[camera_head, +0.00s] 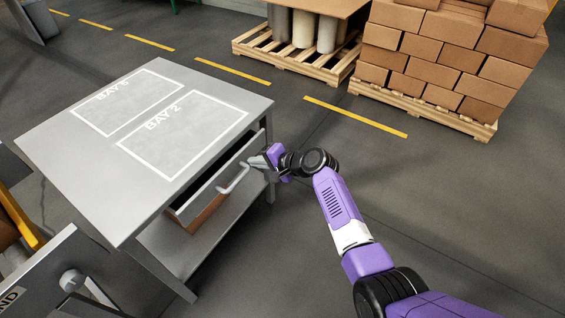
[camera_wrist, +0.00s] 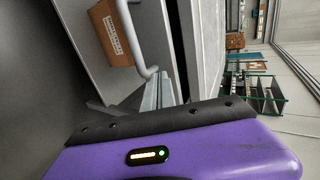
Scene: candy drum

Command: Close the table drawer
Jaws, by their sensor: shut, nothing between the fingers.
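The grey table (camera_head: 75,165) stands at the left in the head view, its top marked with two white-outlined bays. Its drawer (camera_head: 213,187) is under the right edge and seems to stand out a little; how far is hard to tell. The pale bar handle (camera_head: 236,180) is on the drawer front and also shows in the wrist view (camera_wrist: 131,35). My gripper (camera_head: 251,163) is shut and empty, beside the far end of the handle. In the wrist view its grey fingers (camera_wrist: 160,92) are close to the handle's end; contact cannot be told.
A brown box (camera_head: 206,214) shows below the drawer front, above the table's lower shelf (camera_head: 180,250). A grey unit with a knob (camera_head: 72,281) is at the lower left. Pallets with cartons (camera_head: 440,50) and rolls (camera_head: 303,30) stand behind. The floor right of the table is clear.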

